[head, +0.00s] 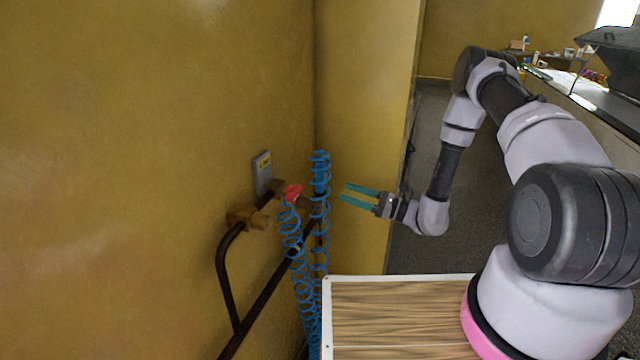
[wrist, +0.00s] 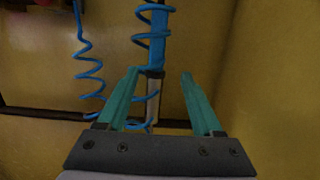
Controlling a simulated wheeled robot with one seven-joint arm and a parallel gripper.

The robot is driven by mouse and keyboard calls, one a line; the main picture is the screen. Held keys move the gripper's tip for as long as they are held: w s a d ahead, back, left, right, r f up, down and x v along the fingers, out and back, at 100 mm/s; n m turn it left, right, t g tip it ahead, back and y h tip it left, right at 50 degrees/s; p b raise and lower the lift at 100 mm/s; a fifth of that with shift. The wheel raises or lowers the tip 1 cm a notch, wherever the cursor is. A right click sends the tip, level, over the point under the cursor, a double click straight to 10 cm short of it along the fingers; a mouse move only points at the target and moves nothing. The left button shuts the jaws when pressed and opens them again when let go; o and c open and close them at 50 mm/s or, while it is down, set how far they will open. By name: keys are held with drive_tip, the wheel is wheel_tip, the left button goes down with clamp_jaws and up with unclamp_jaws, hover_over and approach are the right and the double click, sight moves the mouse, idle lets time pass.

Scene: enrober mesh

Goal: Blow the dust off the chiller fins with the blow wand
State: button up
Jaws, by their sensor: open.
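A blue upright piece (head: 320,178), probably the blow wand, stands near the wall corner with a blue coiled hose around it. In the wrist view its blue upper part (wrist: 158,30) runs into a grey lower tube that shows between my fingers. My gripper (head: 343,192) is open and empty, its teal fingers pointing left at the blue piece, with a small gap in the head view. In the wrist view my gripper (wrist: 160,75) has the piece nearer its left finger; whether they touch is unclear. I cannot make out any chiller fins.
A dark rail (head: 228,285) on wooden brackets (head: 246,216) runs along the left yellow wall. A red fitting (head: 292,193) tops a second blue coil (head: 300,262). A grey plate (head: 262,173) hangs above. A wood-grained top (head: 395,310) is in front. Open floor lies behind my arm.

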sight(324, 186)
drive_tip(key=shift+s+x, duration=0.15)
drive_tip(key=shift+x, duration=2.2)
drive_tip(key=shift+s+x, duration=0.1)
drive_tip(key=shift+x, duration=2.3)
drive_tip(key=shift+a+f, duration=0.1)
clamp_jaws()
